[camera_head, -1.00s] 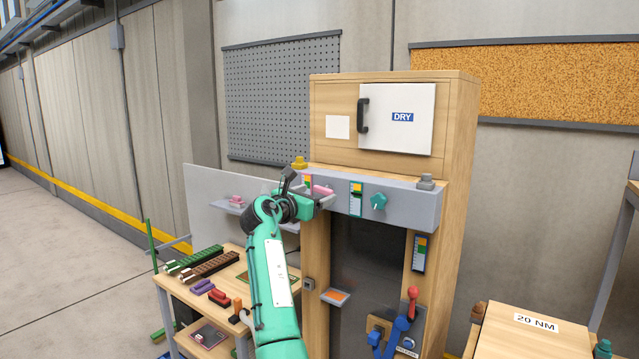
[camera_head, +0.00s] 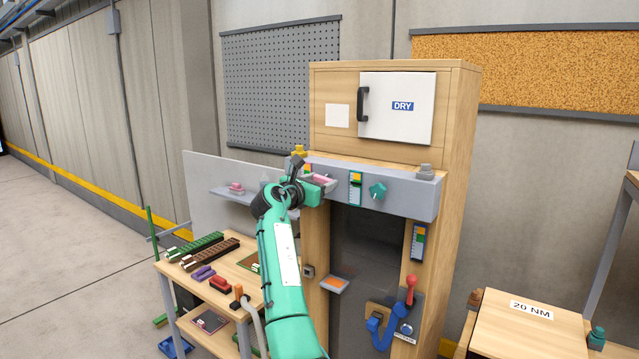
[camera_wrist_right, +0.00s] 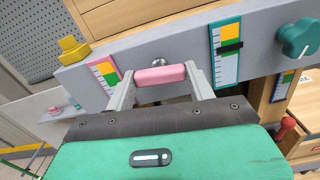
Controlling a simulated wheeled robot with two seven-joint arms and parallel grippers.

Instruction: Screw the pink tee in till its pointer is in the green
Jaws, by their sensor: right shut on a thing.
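The pink tee (camera_wrist_right: 160,75) is a rounded bar on a metal stem at the grey panel. In the right wrist view it lies between the two fingers of my right gripper (camera_wrist_right: 160,88), which is shut on it. It also shows in the head view (camera_head: 320,181), partly behind the gripper (camera_head: 316,186). My left gripper is not in view.
A second scale (camera_wrist_right: 227,55) with a black pointer and a teal knob (camera_wrist_right: 298,38) sit right of the tee on the grey panel (camera_head: 405,199). A yellow knob (camera_wrist_right: 73,48) stands at the panel's left end. A workbench (camera_head: 240,250) with several parts stands to the left.

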